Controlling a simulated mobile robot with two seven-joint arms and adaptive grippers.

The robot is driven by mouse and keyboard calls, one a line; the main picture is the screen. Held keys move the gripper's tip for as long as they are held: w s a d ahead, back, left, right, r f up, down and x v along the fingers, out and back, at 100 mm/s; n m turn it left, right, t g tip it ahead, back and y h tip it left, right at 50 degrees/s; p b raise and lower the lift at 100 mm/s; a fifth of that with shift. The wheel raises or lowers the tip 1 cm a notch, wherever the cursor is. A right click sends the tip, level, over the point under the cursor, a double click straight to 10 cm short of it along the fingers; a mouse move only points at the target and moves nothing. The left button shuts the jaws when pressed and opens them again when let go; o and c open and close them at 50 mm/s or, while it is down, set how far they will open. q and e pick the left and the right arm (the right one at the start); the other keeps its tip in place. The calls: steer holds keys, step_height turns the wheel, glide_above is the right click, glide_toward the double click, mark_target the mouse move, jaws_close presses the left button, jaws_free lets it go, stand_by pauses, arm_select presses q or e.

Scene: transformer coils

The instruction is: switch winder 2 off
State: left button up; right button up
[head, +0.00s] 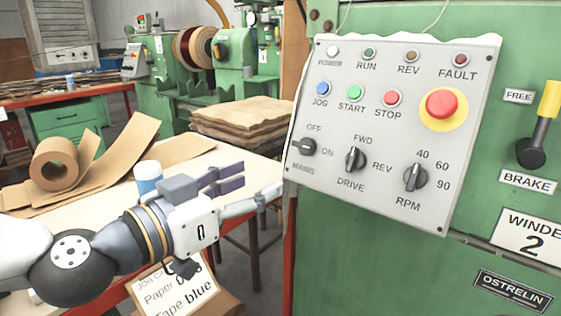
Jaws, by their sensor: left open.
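The grey control panel (395,120) is on the green winder, which bears a "WINDER 2" plate (528,238). The black MAINS knob (306,147) is at the panel's lower left edge, between OFF above and ON at its right. Its grip lies roughly level, in line with ON. The POWER lamp (333,51) looks white. The DRIVE knob (355,159) stands nearly upright, toward FWD. A red STOP button (391,98) and large red mushroom button (441,104) show. My left gripper (258,186) is open and empty, left of and below the MAINS knob. My right gripper is not visible.
A table (245,180) behind my left arm bears a cardboard roll (60,163) and a blue-and-white cylinder (148,178). A stack of brown sheets (240,120) is beyond. A yellow-handled brake lever (540,125) stands right of the panel. The space before the panel is clear.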

mark_target(300, 145)
arm_select(q)
steer(key=shift+t, duration=0.3)
steer(key=x, duration=0.4)
steer(key=r+x, duration=0.1)
steer(key=x, duration=0.3)
steer(key=r+x, duration=0.1)
steer(key=x, duration=0.3)
steer(key=shift+w+a+b, duration=0.15)
steer(key=shift+w+b, duration=0.1)
steer(key=shift+b, duration=0.05)
steer(key=c, duration=1.2)
